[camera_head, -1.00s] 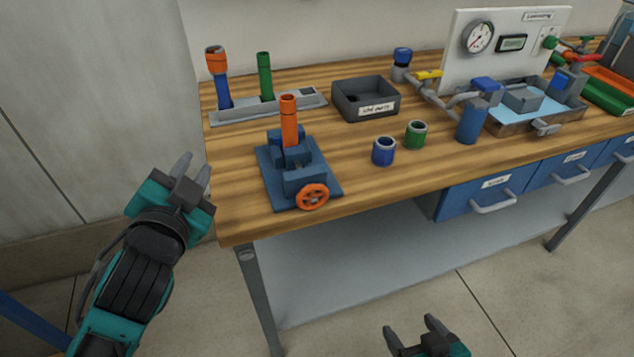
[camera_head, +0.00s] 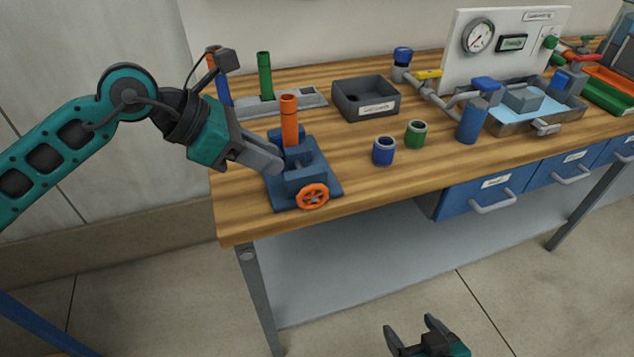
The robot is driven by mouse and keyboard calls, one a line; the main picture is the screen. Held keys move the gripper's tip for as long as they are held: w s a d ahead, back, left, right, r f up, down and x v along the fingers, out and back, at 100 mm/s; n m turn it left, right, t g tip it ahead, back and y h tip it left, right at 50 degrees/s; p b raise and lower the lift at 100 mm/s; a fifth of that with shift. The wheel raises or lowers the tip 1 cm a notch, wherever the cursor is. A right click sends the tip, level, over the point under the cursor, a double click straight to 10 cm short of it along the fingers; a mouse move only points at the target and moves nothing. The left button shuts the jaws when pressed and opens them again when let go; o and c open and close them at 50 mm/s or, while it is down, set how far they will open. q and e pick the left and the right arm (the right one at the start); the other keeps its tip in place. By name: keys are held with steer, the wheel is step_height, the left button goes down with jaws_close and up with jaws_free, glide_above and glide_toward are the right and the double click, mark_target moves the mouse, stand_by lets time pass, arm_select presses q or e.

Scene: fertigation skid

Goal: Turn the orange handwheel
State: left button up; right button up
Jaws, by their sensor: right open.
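The orange handwheel (camera_head: 312,196) is on the front of a blue vise (camera_head: 304,182) near the table's front left corner. An orange tube (camera_head: 290,122) stands upright in the vise. My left gripper (camera_head: 278,168) is at the left side of the vise, up and left of the handwheel, and hides part of the vise. Its fingers overlap in this view, so its opening does not show, nor whether it touches the vise. The handwheel is in plain sight with no gripper on it. My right gripper (camera_head: 410,326) is open and empty, low at the bottom edge, in front of the table.
A grey rack (camera_head: 297,102) with a green tube (camera_head: 265,75) and a partly hidden blue tube stands behind the vise. A dark bin (camera_head: 366,98), a blue cup (camera_head: 383,151) and a green cup (camera_head: 416,134) are to the right. The wooden tabletop (camera_head: 370,184) right of the handwheel is clear.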

mark_target(315, 184)
arm_select(q)
steer(key=x, duration=0.8)
steer(key=a+f+x, duration=0.1)
steer(key=x, duration=0.3)
steer(key=shift+w+d+f+p, duration=0.15)
steer(key=shift+w+d+p, duration=0.1)
steer(key=shift+p, duration=0.05)
steer(key=shift+c, duration=0.3)
jaws_close()
